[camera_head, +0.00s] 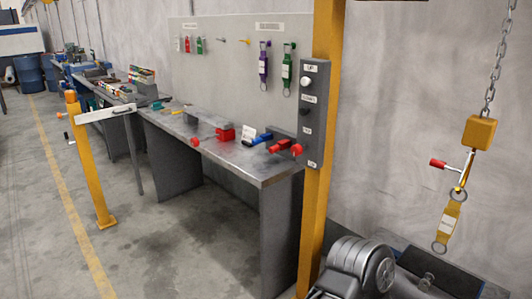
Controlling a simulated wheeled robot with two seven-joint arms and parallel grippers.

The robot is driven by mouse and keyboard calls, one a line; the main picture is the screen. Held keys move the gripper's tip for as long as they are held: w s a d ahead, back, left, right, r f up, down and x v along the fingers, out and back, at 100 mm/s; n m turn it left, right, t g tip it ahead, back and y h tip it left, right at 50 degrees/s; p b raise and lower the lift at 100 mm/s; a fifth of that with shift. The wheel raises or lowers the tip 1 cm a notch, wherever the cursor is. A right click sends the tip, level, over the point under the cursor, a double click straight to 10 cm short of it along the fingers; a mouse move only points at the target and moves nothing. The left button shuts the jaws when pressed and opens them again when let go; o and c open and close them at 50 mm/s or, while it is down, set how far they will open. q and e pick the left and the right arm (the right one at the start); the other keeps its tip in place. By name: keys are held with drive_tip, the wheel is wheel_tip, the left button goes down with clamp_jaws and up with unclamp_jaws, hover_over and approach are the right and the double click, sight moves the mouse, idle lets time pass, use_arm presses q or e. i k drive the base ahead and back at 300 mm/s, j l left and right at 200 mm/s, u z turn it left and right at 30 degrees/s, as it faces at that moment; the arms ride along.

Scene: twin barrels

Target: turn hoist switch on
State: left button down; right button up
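A grey control box (314,115) is fixed to the front of a yellow post (327,60) right of the workbench. It carries a pale round knob (305,81) near the top, a dark knob (305,112) below it, and several small white labels too small to read. I cannot tell which control is the hoist switch or how it is set. At the right, a chain (493,70) holds a yellow hoist block (479,132) with a hook (461,190) and a yellow tag (449,220) on a ring. Neither of my grippers shows.
A metal workbench (240,165) with red and blue clamps runs along the wall. A dark ribbed motor-like body (350,262) stands low beside the post. A yellow barrier post (89,165) stands left; the floor (170,245) before the bench is clear.

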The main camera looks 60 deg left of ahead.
sight(296, 151)
drive_tip(key=u, duration=1.8)
